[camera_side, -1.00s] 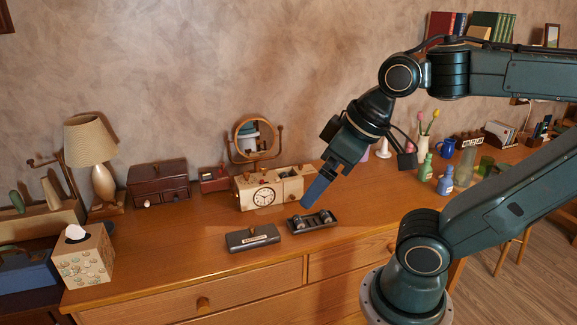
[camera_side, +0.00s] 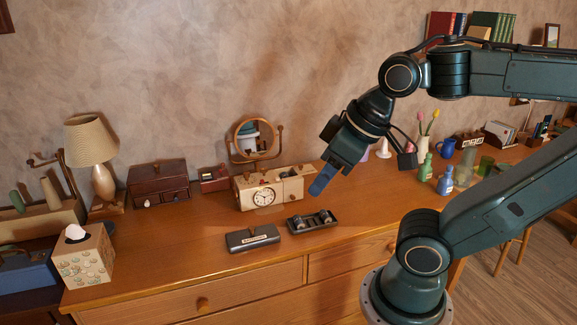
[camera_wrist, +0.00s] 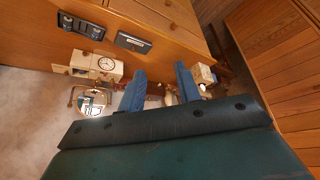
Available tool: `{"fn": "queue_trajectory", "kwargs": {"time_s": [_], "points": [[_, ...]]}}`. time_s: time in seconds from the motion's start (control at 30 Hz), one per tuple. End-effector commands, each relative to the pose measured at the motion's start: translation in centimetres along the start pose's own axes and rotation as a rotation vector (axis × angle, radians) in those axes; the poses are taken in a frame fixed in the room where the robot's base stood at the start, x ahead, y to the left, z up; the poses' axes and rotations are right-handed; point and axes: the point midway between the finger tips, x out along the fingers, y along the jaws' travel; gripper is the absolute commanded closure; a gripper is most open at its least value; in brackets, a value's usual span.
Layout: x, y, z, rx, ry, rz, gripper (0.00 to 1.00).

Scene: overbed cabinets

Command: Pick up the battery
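An open dark tray (camera_side: 300,230) on the dresser top holds small dark cylindrical shapes with lighter ends that look like batteries (camera_side: 325,217). The tray also shows at the upper left of the wrist view (camera_wrist: 82,27). A separate dark grey slab with a pale label (camera_side: 253,238), perhaps a cover, lies to its left. My gripper (camera_side: 319,189) hangs above and slightly behind the tray, clear of it. In the wrist view, its two blue fingers (camera_wrist: 160,70) are spread apart with nothing held between them.
A cream clock box (camera_side: 262,194) stands just behind the tray, with a round mirror (camera_side: 256,139) behind it. A brown box (camera_side: 158,184), a lamp (camera_side: 92,140) and a tissue box (camera_side: 84,258) are to the left. Bottles (camera_side: 445,181) stand right. The dresser front is clear.

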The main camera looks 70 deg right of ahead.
Motion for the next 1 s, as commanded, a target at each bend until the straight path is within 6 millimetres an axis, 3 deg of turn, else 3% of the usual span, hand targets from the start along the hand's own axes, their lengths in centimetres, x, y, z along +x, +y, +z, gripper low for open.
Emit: {"fn": "queue_trajectory", "kwargs": {"time_s": [0.37, 0.53, 0.67, 1.0], "points": [[0.0, 0.0, -0.2, 0.003, -0.001, 0.001, 0.72], [-0.1, 0.2, -1.4, 0.024, -0.014, 0.003, 0.72], [-0.2, 0.6, -3.2, 0.054, -0.034, 0.005, 0.72], [0.6, 3.3, -10.2, 0.177, -0.101, 0.012, 0.72]]}}
